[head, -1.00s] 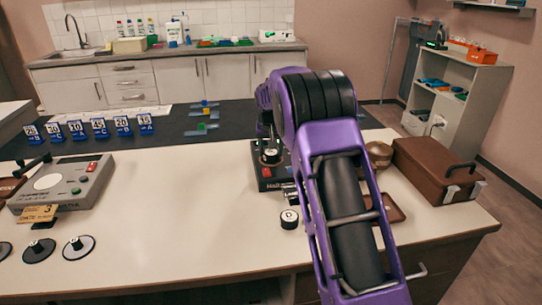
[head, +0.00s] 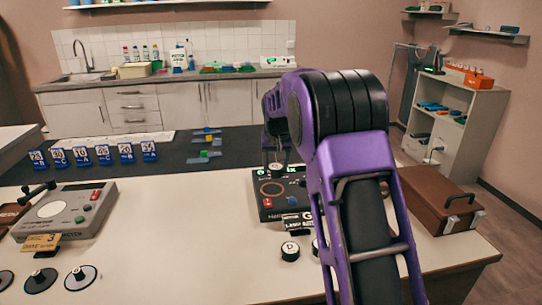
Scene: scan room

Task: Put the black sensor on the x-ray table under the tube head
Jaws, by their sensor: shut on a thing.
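My gripper (head: 275,150) is partly hidden behind my own purple arm, at the middle of the bench. It is shut on a small dark round piece with a pale lettered top (head: 276,168), just above a black control box (head: 268,190). I cannot tell whether that piece touches the box, or whether it is the black sensor. I cannot make out the x-ray table or the tube head with certainty.
A grey control unit (head: 68,208) stands on the left of the white bench (head: 180,235). Blue numbered markers (head: 103,155) stand along a dark strip (head: 175,152). A lettered puck (head: 290,251) lies before the black box. A brown case (head: 440,198) is at right.

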